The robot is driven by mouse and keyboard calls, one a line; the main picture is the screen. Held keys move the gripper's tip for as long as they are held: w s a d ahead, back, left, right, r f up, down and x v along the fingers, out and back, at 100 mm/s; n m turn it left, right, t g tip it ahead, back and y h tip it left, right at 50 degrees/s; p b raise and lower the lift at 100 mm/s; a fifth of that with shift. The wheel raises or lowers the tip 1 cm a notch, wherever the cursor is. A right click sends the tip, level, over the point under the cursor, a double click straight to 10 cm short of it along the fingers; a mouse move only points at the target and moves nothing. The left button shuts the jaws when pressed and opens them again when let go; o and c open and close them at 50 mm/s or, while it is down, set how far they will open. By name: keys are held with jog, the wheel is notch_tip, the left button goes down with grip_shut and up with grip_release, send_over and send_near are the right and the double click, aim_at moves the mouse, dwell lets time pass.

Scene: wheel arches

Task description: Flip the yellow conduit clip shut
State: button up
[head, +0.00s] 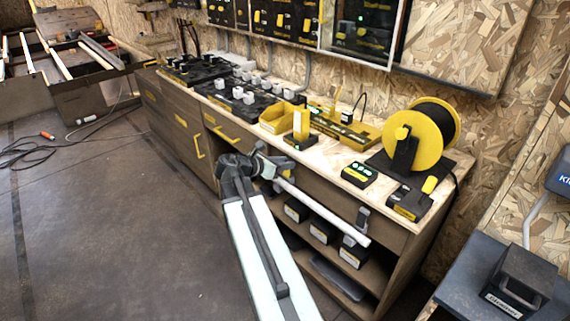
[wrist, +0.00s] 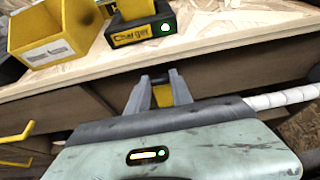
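In the wrist view my gripper (wrist: 159,80) points at the cabinet front below the worktop edge. Its two grey fingers stand apart. A yellow patch (wrist: 163,96) shows between and behind them; it looks like part of the yellow conduit clip, but its lever and position cannot be made out. A white conduit (wrist: 285,97) runs off to the right of my gripper. In the head view my gripper (head: 268,165) is at the left end of this conduit (head: 325,212), and my arm hides the clip there.
The worktop (wrist: 190,42) lies above my gripper, with a charger (wrist: 140,30) and a yellow bin (wrist: 45,38) near its edge. Open shelves with labelled boxes (head: 322,231) lie below the conduit. A yellow cable reel (head: 415,135) stands on the worktop. The floor at left is mostly clear.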

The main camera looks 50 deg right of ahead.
grip_shut()
jog(key=f+h+b, duration=0.1)
jog(key=b, duration=0.2)
jog(key=shift+a, duration=0.35)
jog(key=h+b, duration=0.1)
jog(key=b, duration=0.1)
jog(key=a+f+h+b, duration=0.1)
jog(key=b, duration=0.2)
jog(key=h+b, duration=0.1)
jog(key=b, duration=0.1)
jog(key=shift+w+a+f+b, duration=0.1)
jog(key=shift+a+f+b, duration=0.1)
jog(key=shift+a+b, duration=0.15)
jog(key=a+h+b, duration=0.1)
jog(key=h+b, duration=0.1)
jog(key=b, duration=0.3)
jog(key=f+h+b, duration=0.1)
jog(key=h+b, duration=0.1)
jog(key=b, duration=0.3)
jog(key=a+h+b, duration=0.1)
jog(key=h+b, duration=0.2)
jog(key=b, duration=0.2)
jog(key=shift+w+a+f+g, duration=0.1)
jog(key=shift+a+f+g, duration=0.15)
jog(key=shift+a+g, duration=0.15)
jog(key=shift+r, duration=0.1)
